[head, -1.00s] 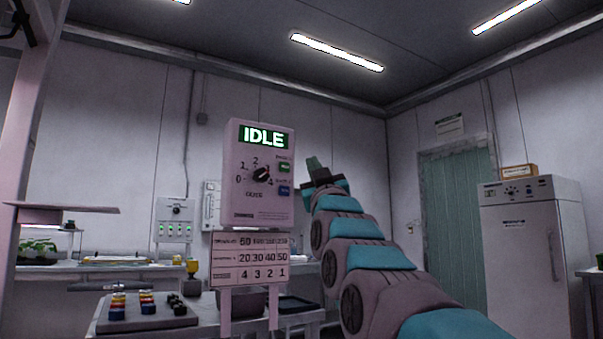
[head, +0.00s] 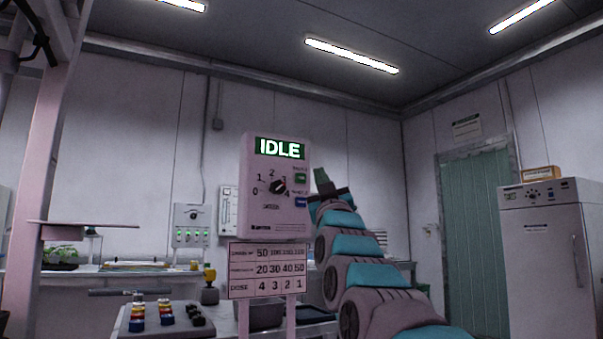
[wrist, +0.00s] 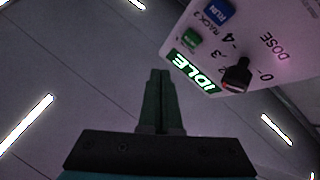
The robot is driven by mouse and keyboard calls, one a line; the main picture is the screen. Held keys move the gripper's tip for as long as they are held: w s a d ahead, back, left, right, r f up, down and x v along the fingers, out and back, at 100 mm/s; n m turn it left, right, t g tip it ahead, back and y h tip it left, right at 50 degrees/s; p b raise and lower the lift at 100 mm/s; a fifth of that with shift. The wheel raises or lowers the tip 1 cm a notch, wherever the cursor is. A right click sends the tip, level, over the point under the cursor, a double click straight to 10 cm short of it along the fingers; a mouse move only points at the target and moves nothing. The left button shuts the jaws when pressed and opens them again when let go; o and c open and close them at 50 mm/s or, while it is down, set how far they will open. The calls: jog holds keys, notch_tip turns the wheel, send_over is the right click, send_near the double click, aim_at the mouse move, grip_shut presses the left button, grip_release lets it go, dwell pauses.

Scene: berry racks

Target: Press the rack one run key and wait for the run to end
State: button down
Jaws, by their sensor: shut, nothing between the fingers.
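The pale control box (head: 262,215) stands on a post left of my arm, and its lit green display reads IDLE. On its right edge a green key (head: 300,177) sits above a blue key (head: 301,202). In the wrist view the blue key (wrist: 218,12) reads RUN, with a RACK 2 label between it and the green key (wrist: 190,40). The green key's own label is too blurred to read. My gripper (head: 321,175) is shut and empty, just right of the box in the head view. In the wrist view its fingers (wrist: 160,75) show apart from the keys.
A black dose dial (head: 279,187) is on the box face. A dose chart (head: 270,270) hangs below. A bench with coloured vials in a tray (head: 165,322) is at lower left. A white cabinet (head: 545,250) and green door (head: 476,230) stand at right.

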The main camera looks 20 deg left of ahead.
aim_at(301, 178)
jog(key=w+a+p, duration=0.2)
jog(key=w+a, duration=0.1)
jog(key=shift+w+a+p, duration=0.1)
jog(key=shift+a+p, duration=0.2)
jog(key=shift+a, duration=0.05)
jog(key=shift+r, duration=0.1)
dwell(1.8)
jog(key=shift+w+a+p, duration=0.25)
jog(key=shift+a+p, duration=0.1)
jog(key=shift+w+a+p, duration=0.3)
jog(key=shift+p, duration=0.1)
dwell(0.7)
jog(key=shift+s+d, duration=0.1)
dwell(0.3)
jog(key=shift+s+d+b, duration=0.1)
jog(key=shift+d+b, duration=0.1)
jog(key=shift+b, duration=0.2)
jog(key=shift+s+d, duration=0.35)
jog(key=shift+d, duration=0.05)
